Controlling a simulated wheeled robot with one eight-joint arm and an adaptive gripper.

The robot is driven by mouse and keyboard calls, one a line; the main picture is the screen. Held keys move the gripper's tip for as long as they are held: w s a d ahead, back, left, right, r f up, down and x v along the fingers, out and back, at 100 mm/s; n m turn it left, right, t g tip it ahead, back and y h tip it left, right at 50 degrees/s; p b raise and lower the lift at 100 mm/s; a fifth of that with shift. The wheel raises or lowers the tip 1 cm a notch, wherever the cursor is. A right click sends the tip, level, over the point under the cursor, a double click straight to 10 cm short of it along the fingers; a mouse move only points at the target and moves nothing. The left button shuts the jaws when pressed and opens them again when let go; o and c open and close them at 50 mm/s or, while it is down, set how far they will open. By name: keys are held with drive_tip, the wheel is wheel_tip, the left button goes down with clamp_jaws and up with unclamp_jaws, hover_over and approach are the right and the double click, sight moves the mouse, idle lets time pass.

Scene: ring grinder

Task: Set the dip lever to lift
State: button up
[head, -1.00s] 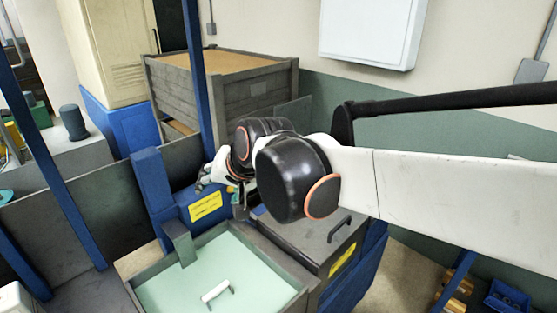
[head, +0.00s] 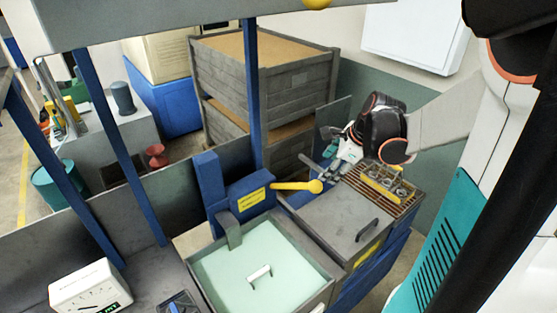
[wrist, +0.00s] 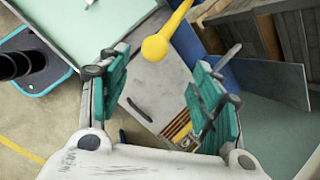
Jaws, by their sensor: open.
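The dip lever is a yellow bar with a round knob (head: 315,186). It sticks out to the right from the blue post (head: 210,190) beside the dip tank, roughly level in the head view. A yellow label is on the blue housing at its base. My gripper (head: 322,168) is open and empty, just behind and above the knob in the head view. In the wrist view the knob (wrist: 155,47) shows between the two teal fingers of my gripper (wrist: 160,65), near their tips. I see no clear contact. The lever's markings are too small to read.
The tank (head: 262,262) of pale green liquid has a white handle in it. Right of it is a grey lid (head: 345,225) with a black handle, and a rack (head: 388,185) holding rings. Wooden crates (head: 265,75) stand behind. A white gauge box (head: 90,287) is at lower left.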

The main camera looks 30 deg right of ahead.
sight(318, 183)
drive_tip(key=shift+m, duration=0.4)
drive_tip(key=b+x, duration=0.2)
drive_tip(key=x, duration=0.2)
drive_tip(key=b+x, duration=0.3)
drive_tip(key=x, duration=0.2)
drive_tip(key=s+b+x, duration=0.1)
drive_tip(key=b+x, duration=0.2)
drive_tip(key=x, duration=0.1)
drive_tip(key=shift+d+f, duration=0.2)
drive_tip(key=shift+f, duration=0.25)
clamp_jaws()
drive_tip(key=s+f+t+b, duration=0.1)
drive_tip(key=s+f+b, duration=0.2)
drive_tip(key=f+b, duration=0.7)
drive_tip(key=s+f+t+b, duration=0.1)
drive_tip(key=s+f+b, duration=0.2)
drive_tip(key=f+b, duration=0.8)
drive_tip(key=shift+s+d+f+y+b, duration=0.3)
drive_tip(key=shift+d+f, duration=0.15)
drive_tip(key=shift+f, duration=0.4)
drive_tip(key=shift+t, duration=0.3)
